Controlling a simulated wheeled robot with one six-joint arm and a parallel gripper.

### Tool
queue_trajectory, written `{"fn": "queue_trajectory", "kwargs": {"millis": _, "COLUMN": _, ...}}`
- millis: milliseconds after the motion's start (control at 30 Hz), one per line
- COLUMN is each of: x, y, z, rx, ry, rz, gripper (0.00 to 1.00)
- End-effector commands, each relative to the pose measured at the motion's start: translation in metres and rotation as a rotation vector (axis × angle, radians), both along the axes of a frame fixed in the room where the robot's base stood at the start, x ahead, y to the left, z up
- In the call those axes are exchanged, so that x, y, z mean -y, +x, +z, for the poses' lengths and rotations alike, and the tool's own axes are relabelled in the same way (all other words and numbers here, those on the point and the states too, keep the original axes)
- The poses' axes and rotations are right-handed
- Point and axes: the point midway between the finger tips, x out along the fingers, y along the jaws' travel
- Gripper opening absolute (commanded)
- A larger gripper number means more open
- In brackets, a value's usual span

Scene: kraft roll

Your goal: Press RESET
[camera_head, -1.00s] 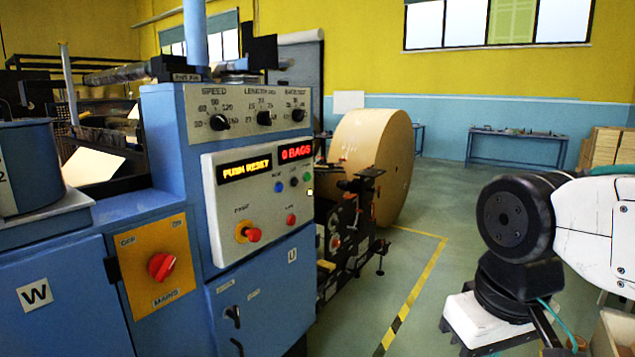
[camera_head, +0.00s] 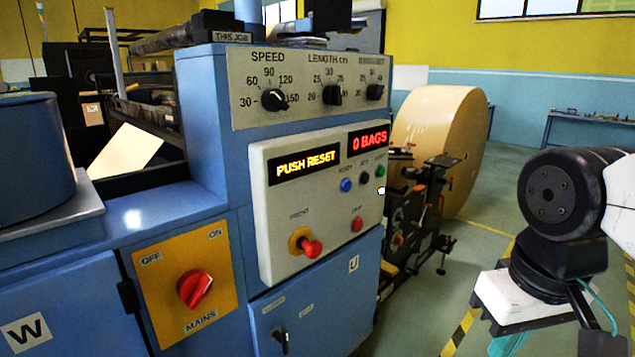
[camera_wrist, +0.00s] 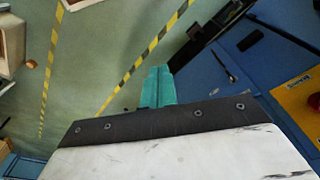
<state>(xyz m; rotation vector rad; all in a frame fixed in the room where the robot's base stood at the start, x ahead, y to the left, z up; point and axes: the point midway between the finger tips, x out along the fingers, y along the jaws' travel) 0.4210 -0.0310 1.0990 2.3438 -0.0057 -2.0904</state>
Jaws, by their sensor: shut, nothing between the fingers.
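The blue machine's pale control panel (camera_head: 318,205) faces me in the head view. Its amber display (camera_head: 304,165) reads PUSH RESET and its red display (camera_head: 369,141) reads 0 BAGS. A blue button (camera_head: 346,185) sits below the displays under a small label that seems to read RESET. A black button (camera_head: 365,178) and a green button (camera_head: 381,171) are to its right. My gripper (camera_wrist: 158,72) has teal fingers, shut and empty, over the floor in the wrist view. In the head view it is partly cut off at the lower right, well apart from the panel.
A red knob (camera_head: 311,249) with a yellow collar and a red button (camera_head: 357,224) are lower on the panel. A red MAINS switch (camera_head: 194,290) is at lower left. A kraft roll (camera_head: 437,140) stands behind. Open floor with striped tape lies right of the machine.

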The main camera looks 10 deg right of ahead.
Motion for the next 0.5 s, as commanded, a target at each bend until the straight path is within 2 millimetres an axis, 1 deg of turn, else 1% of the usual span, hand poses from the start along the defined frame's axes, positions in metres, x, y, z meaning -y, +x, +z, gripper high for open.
{"fn": "queue_trajectory", "kwargs": {"millis": 400, "x": -0.0001, "y": 0.0001, "z": 0.0001, "rx": 0.0, "ry": 0.0, "rz": -0.001, "gripper": 0.0}}
{"fn": "queue_trajectory", "kwargs": {"millis": 467, "x": -0.0014, "y": 0.0032, "z": 0.0007, "rx": 0.004, "ry": 0.009, "rz": -0.012, "gripper": 0.0}}
{"fn": "queue_trajectory", "kwargs": {"millis": 500, "x": -0.0037, "y": 0.0084, "z": 0.0019, "rx": 0.01, "ry": 0.026, "rz": -0.032, "gripper": 0.0}}
